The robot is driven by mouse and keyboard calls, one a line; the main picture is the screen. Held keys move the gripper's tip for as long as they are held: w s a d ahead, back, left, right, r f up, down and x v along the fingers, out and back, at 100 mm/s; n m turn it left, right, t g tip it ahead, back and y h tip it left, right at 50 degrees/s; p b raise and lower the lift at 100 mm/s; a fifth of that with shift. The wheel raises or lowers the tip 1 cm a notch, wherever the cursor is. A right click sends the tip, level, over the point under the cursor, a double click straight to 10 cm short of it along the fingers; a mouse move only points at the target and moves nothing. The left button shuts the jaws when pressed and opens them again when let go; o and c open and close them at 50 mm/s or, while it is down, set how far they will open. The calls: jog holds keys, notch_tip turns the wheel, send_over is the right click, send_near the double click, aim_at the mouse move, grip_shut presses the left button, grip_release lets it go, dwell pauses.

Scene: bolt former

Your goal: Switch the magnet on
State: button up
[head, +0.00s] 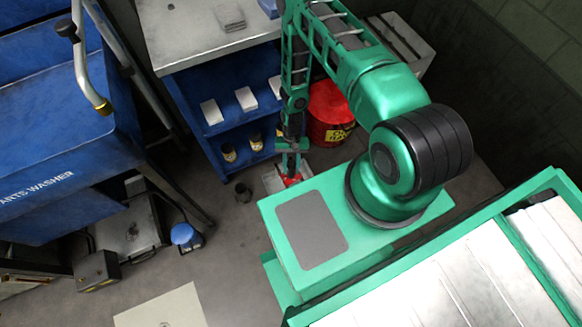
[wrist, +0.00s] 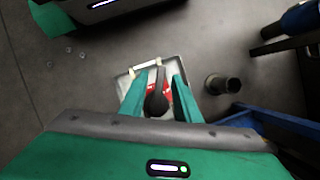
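My gripper (wrist: 160,77) is open, with one green finger on each side of the lever. Gaps show between the lever and both fingers, so it is not gripped. In the head view, my gripper (head: 291,160) points down over the magnet's red part (head: 291,180), low near the floor. The fingers and arm hide much of the magnet there, and its height below the fingertips is hard to judge.
A blue shelf bench (head: 185,112) with bottles stands behind my gripper. A red bin (head: 328,118) is close on the right. A small dark cylinder (wrist: 221,85) stands right of the magnet. A blue parts washer (head: 50,150) is at left. Open floor (head: 225,255) lies in front.

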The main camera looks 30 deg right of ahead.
aim_at(291, 161)
jog(key=shift+r, duration=0.1)
jog(key=v, duration=1)
jog(key=shift+r, duration=0.25)
jog(key=shift+w, duration=0.1)
